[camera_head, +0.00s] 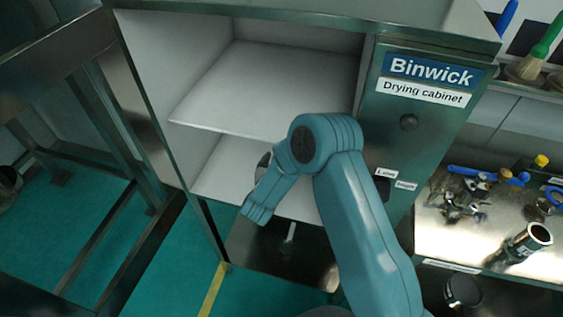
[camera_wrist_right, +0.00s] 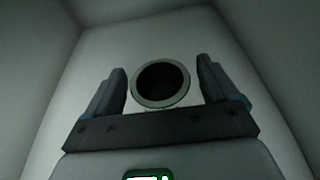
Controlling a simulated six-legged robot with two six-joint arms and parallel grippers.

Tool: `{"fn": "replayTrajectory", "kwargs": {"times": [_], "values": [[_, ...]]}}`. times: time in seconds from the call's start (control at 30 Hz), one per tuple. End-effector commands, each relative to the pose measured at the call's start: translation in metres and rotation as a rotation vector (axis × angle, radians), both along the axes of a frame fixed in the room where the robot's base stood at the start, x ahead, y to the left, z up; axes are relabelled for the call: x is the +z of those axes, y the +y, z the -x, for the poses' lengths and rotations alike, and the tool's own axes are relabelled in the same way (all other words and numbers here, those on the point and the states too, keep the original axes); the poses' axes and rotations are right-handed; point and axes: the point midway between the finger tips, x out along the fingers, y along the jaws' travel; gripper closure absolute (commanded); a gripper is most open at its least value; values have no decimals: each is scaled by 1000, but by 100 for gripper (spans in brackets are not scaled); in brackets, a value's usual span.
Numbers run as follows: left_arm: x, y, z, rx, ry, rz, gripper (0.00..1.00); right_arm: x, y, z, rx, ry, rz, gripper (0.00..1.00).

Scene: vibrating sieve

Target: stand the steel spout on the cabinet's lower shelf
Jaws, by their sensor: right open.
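The cabinet (camera_head: 440,30) is open-fronted, with a white upper shelf (camera_head: 275,85) and a white lower shelf (camera_head: 222,172) below it. My right arm reaches into the lower compartment in the head view; its gripper is hidden there. In the right wrist view my right gripper (camera_wrist_right: 162,70) is open, with a finger on each side of the steel spout (camera_wrist_right: 160,85). The spout shows as a round rim with a dark opening. Gaps show between the rim and both fingers. It appears to stand on the pale shelf surface; its base is hidden. My left gripper is out of view.
The compartment's pale walls rise on both sides in the wrist view. A steel bench (camera_head: 440,228) with blue-handled tools and a metal cylinder (camera_head: 527,240) is at the right. A metal frame (camera_head: 90,105) stands left of the cabinet. Green floor shows between them.

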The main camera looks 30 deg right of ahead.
Motion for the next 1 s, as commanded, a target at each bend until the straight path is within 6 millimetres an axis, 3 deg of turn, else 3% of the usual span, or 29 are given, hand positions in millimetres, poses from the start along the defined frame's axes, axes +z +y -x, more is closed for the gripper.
{"fn": "replayTrajectory", "kwargs": {"times": [0.17, 0.6, 1.0], "values": [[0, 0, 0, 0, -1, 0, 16, 5, 10, 7, 3, -1, -2, 13], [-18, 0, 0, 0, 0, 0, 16, 33, 78, 65, 4, 0, 0, 13], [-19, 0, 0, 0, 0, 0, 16, 38, 88, 74, -1, 0, 0, 13]]}}
